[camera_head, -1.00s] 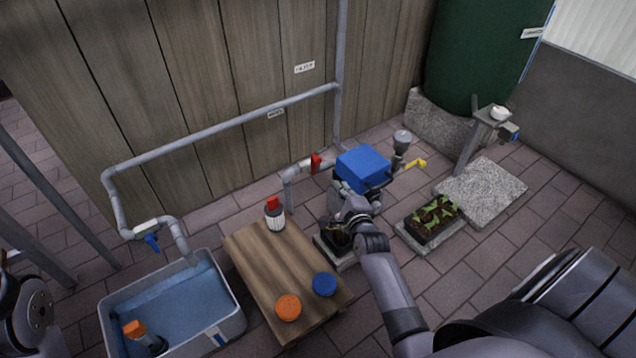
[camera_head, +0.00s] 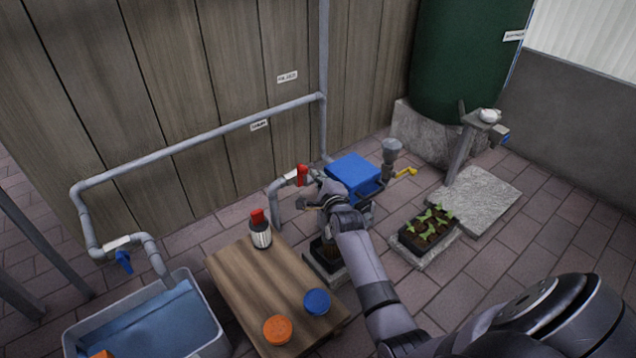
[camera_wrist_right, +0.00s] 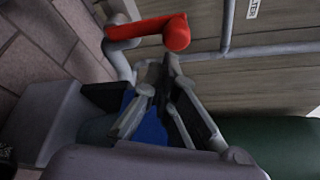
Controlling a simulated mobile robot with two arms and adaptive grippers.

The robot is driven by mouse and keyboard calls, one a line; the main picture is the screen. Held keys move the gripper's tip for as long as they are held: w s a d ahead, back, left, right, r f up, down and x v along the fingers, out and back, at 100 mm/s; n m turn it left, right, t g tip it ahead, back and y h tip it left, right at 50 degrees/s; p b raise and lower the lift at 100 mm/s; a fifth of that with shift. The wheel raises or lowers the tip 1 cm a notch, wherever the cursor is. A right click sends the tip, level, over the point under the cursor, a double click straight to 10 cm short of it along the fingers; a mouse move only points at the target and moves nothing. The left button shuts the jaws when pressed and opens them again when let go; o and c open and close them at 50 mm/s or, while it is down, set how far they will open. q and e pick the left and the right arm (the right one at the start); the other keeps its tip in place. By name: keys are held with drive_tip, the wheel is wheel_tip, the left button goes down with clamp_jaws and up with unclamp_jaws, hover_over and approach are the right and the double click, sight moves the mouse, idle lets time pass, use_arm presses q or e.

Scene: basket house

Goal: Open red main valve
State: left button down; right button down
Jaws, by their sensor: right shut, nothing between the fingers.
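The red valve handle (camera_head: 302,175) sits on the grey pipe by the wooden wall, left of the blue box (camera_head: 352,171). In the right wrist view the red handle (camera_wrist_right: 150,30) crosses the top, with its rounded end near the fingertips. My right gripper (camera_head: 318,190) is just right of the handle in the head view. In the right wrist view my right gripper (camera_wrist_right: 160,72) is shut and empty, its tips just below the handle; I cannot tell whether they touch it. My left gripper is not in view.
A wooden table (camera_head: 245,290) holds a bottle with a red cap (camera_head: 261,232), an orange lid (camera_head: 277,329) and a blue lid (camera_head: 317,301). A water tub (camera_head: 205,350) is at left. A seedling tray (camera_head: 428,230) and a yellow lever (camera_head: 406,172) are at right.

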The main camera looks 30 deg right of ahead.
drive_tip(key=shift+a+r, duration=0.1)
drive_tip(key=shift+a, duration=0.05)
idle(0.6)
drive_tip(key=shift+a+n+p, duration=0.1)
drive_tip(key=shift+n+p, duration=0.2)
